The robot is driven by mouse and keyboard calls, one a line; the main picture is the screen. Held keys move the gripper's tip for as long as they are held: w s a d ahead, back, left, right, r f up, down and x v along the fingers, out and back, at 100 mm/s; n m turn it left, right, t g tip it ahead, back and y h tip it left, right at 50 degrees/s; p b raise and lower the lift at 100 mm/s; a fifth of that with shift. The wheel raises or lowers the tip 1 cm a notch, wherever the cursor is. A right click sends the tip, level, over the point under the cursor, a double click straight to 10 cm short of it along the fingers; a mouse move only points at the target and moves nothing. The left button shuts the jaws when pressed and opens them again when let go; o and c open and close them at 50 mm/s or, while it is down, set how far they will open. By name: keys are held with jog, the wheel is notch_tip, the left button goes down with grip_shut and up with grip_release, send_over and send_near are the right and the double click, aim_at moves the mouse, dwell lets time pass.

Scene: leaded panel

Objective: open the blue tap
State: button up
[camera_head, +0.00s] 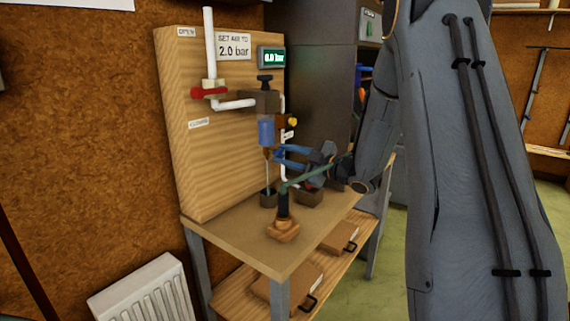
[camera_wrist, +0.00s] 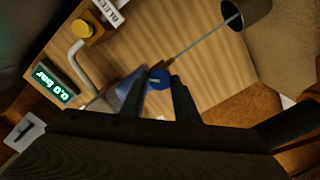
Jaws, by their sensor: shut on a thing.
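The blue tap (camera_wrist: 160,78) is a small round knob below the blue bowl, at the top of a thin drain tube. My gripper (camera_wrist: 159,84) has a finger on each side of it and is shut on it. In the head view, my gripper (camera_head: 279,155) reaches in from the right, just under the blue bowl (camera_head: 266,132), and hides most of the tap. The bowl looks blurred in the wrist view (camera_wrist: 130,88). The thin tube runs down to a dark cup (camera_head: 268,198), which also shows in the wrist view (camera_wrist: 246,12).
A wooden panel (camera_head: 190,160) carries a red-handled valve (camera_head: 208,92), a yellow knob (camera_head: 292,122), and a display (camera_head: 272,57) reading 0.0 bar. A green rod (camera_head: 310,177) on a dark post with a wooden base (camera_head: 284,231) stands close below my gripper.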

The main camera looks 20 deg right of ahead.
jog(key=n+b, duration=0.3)
jog(key=b, duration=0.1)
jog(key=shift+f+n, duration=0.2)
jog(key=shift+n, duration=0.2)
jog(key=n+b, duration=0.4)
jog(key=shift+b, duration=0.3)
jog(key=shift+r, duration=0.1)
jog(key=o, duration=1)
jog(key=b+v, duration=0.1)
jog(key=v, duration=0.7)
jog(key=shift+w+a, duration=0.1)
